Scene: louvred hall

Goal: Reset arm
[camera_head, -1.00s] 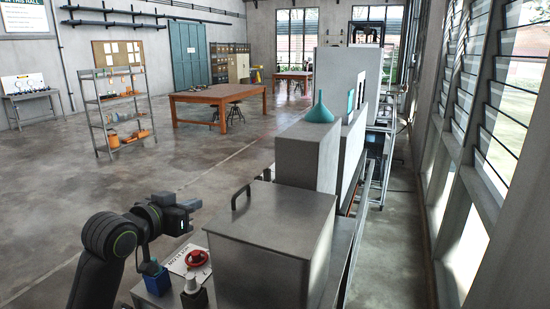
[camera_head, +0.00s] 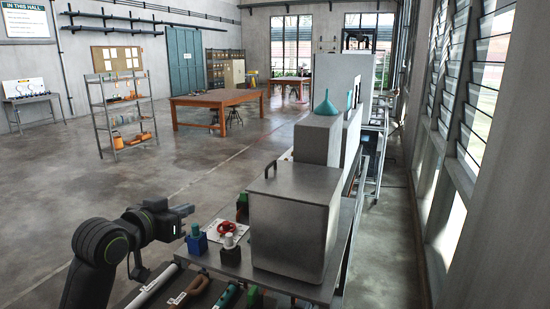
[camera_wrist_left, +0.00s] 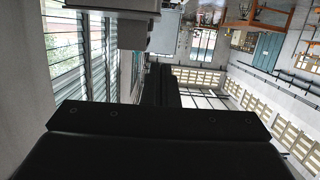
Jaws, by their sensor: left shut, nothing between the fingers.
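My left gripper (camera_head: 184,211) is on the left of the head view, above and beside the left edge of the workbench. It points right, and its dark fingers are shut with nothing between them. In the left wrist view the gripper's dark fingers (camera_wrist_left: 166,84) lie together, with the hall seen tilted over behind them. My right gripper is not in view.
A large grey metal box (camera_head: 292,225) with a handle stands right of the gripper. A red handwheel (camera_head: 227,229) sits beside it. A teal funnel (camera_head: 326,103) stands on a grey cabinet (camera_head: 318,142). Pipe-like pieces (camera_head: 188,290) lie in front.

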